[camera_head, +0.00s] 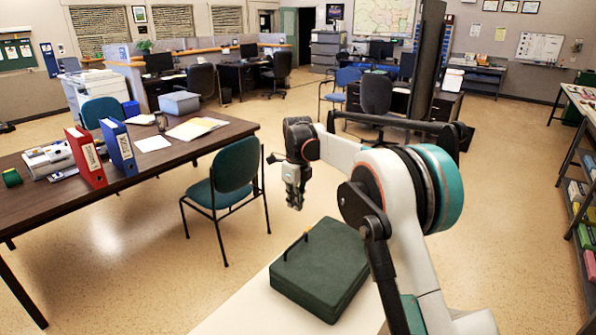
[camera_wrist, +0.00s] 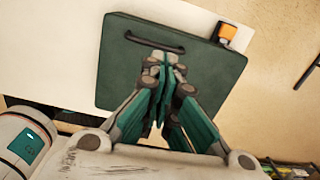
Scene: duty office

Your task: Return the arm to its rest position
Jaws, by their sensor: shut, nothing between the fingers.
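My arm reaches out over the front of the head view, bent at the elbow, with my gripper (camera_head: 294,197) hanging down at its end. The gripper is shut and empty, its teal-sided fingers together in the wrist view (camera_wrist: 165,75). A dark green flat case (camera_head: 325,272) lies on a pale surface (camera_head: 250,315) below and to the right of the gripper. In the wrist view the case (camera_wrist: 205,75) appears behind the fingers, with a dark handle on it. I cannot tell the exact gap between fingertips and case.
A long brown table (camera_head: 60,200) with a red binder (camera_head: 86,157) and a blue binder (camera_head: 118,147) stands at the left. A green chair (camera_head: 233,170) stands between it and my arm. Shelving (camera_head: 580,195) stands at the right. An orange-and-black item (camera_wrist: 226,32) sits at the case's corner.

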